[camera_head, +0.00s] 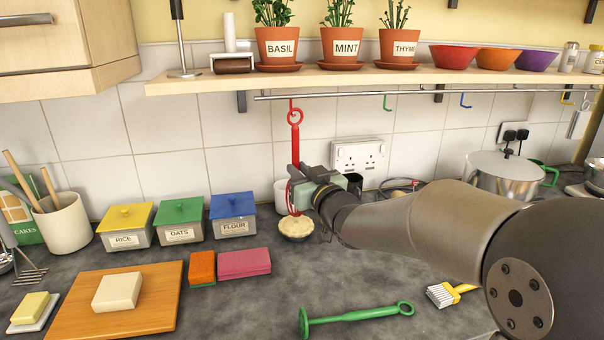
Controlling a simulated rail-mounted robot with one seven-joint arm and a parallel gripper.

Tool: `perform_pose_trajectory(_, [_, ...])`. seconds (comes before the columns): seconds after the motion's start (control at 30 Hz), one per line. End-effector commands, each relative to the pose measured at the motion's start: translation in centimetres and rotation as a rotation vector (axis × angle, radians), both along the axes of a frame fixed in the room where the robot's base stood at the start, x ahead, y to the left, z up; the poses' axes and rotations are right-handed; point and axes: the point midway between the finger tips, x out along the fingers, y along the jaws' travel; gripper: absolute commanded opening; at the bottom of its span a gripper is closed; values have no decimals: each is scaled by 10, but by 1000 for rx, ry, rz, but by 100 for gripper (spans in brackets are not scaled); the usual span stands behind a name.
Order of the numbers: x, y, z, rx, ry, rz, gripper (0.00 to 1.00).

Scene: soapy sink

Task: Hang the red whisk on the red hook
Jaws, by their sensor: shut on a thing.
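The red whisk (296,145) is upright below the rail, its ring at the top and its red wire loops at the bottom, partly behind my gripper. My gripper (300,178) is shut on the lower part of its handle. The red hook (291,102) hangs from the metal rail (350,94) under the shelf. The whisk's ring overlaps the hook's lower end in this view. I cannot tell whether the ring is around the hook or only in front of it.
A green hook (387,103) and a blue hook (465,100) hang further right. Potted herbs stand on the shelf (200,84) above. A green utensil (355,316) lies at the front.

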Motion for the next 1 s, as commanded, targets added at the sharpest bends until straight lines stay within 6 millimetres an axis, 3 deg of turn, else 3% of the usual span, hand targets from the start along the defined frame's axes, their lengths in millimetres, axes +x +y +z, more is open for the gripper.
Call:
perform_pose_trajectory(0.5, [28,8,-8,0,0,0,0])
perform_pose_trajectory(1.0, [33,8,-10,0,-1,0,0])
